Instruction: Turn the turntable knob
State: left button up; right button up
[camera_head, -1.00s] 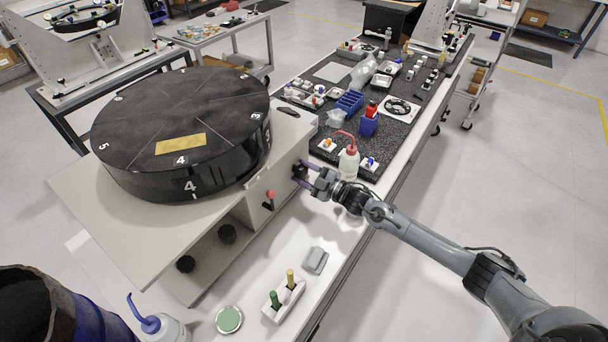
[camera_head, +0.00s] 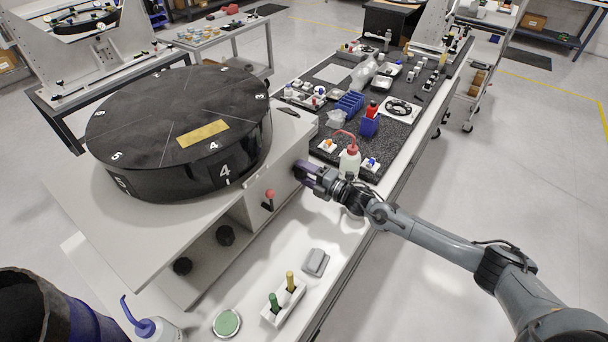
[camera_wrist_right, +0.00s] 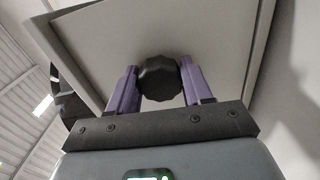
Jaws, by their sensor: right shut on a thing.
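The black round turntable (camera_head: 140,120) with numbered sectors and a yellow label sits on a light grey housing (camera_head: 75,208). The turntable knob is a black lobed knob (camera_wrist_right: 159,78) on the housing's side panel, seen in the right wrist view between my right gripper's purple fingers (camera_wrist_right: 159,88). My right gripper (camera_head: 302,172) is shut on the knob at the housing's right side in the head view, where the gripper hides most of the knob. My left gripper is not in view.
A red-knobbed lever (camera_head: 270,195) is on the housing front, left of my right gripper. A wash bottle (camera_head: 349,162) with a red spout stands close behind the gripper. A white holder (camera_head: 283,303) with green and yellow handles stands on the front bench.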

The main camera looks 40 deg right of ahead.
jog(key=shift+d+f+n+b, duration=0.1)
jog(key=shift+n+b, duration=0.3)
jog(key=shift+n, duration=0.8)
jog(key=shift+d+f+n+b, duration=0.1)
jog(key=shift+n+b, duration=0.3)
jog(key=shift+n, duration=0.8)
jog(key=shift+r+n, duration=0.1)
jog(key=shift+n, duration=0.3)
jog(key=o, duration=1)
jog(key=shift+r, duration=0.15)
jog(key=shift+s, duration=0.1)
jog(key=shift+p+v, duration=0.3)
jog(key=shift+v, duration=5.05)
jog(key=shift+r, duration=0.1)
